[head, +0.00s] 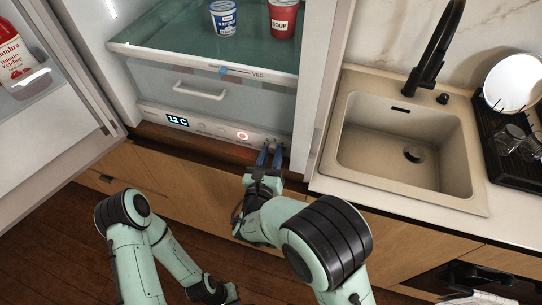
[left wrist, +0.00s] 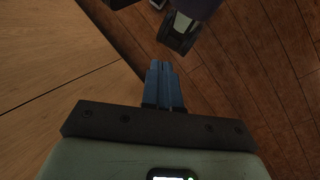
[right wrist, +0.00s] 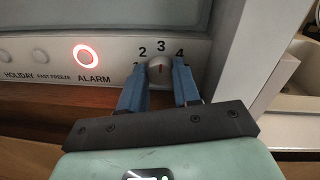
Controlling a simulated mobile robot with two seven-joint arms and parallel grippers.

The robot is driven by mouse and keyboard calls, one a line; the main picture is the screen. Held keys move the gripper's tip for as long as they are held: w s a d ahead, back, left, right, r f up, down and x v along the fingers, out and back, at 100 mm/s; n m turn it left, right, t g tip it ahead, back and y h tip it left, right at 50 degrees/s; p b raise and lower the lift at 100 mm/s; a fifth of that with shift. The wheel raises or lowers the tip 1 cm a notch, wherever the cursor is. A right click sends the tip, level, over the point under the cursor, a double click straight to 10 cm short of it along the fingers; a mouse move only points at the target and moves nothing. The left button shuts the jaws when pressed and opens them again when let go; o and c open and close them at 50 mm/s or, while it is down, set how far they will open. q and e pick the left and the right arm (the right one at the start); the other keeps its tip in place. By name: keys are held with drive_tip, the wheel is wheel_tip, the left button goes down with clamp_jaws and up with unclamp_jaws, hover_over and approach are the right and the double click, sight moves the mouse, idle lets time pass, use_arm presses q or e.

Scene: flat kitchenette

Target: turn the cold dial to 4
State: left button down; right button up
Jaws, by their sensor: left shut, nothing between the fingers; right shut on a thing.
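The cold dial (right wrist: 159,68) is a small round grey knob on the fridge's control strip, with the numbers 1 to 4 around it. Its red mark points up, toward the 3; the 1 is partly covered by a finger. My right gripper (right wrist: 159,80) has its blue fingers on either side of the dial and is shut on it. In the head view my right gripper (head: 269,156) is at the right end of the strip, and I cannot make out the dial's setting there. My left gripper (head: 232,294) is shut and empty, low over the floor; its closed fingers show in the left wrist view (left wrist: 163,68).
The control strip (head: 205,127) has a display reading about 12 C and a red-lit ALARM button (right wrist: 86,54). The fridge door (head: 45,110) stands open at left, with a ketchup bottle (head: 12,52). A drawer (head: 200,92) is above the strip. The sink (head: 405,140) is at right.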

drive_tip(key=m+b, duration=0.3)
drive_tip(key=b, duration=0.1)
drive_tip(key=m+b, duration=0.2)
drive_tip(key=shift+d+f+m+b, duration=0.1)
drive_tip(key=shift+f+m+b, duration=0.2)
drive_tip(key=shift+b, duration=0.1)
drive_tip(key=shift+m+b, duration=0.3)
drive_tip(key=shift+b, duration=0.2)
use_arm(q)
wheel_tip(320, 180, down, 11)
drive_tip(key=s+b, duration=0.1)
drive_tip(key=b, duration=0.2)
drive_tip(key=shift+s, duration=0.25)
use_arm(e)
drive_tip(key=shift+r+m+t, duration=0.15)
drive_tip(key=shift+m+t, duration=0.15)
drive_tip(key=shift+m, duration=0.9)
use_arm(q)
drive_tip(key=shift+r, duration=0.1)
use_arm(e)
drive_tip(key=o, duration=1.1)
drive_tip(key=shift+c, duration=0.2)
drive_tip(key=shift+s, duration=0.1)
use_arm(q)
drive_tip(key=shift+w, duration=0.1)
use_arm(e)
drive_tip(key=v, duration=1.3)
drive_tip(key=shift+s, duration=0.1)
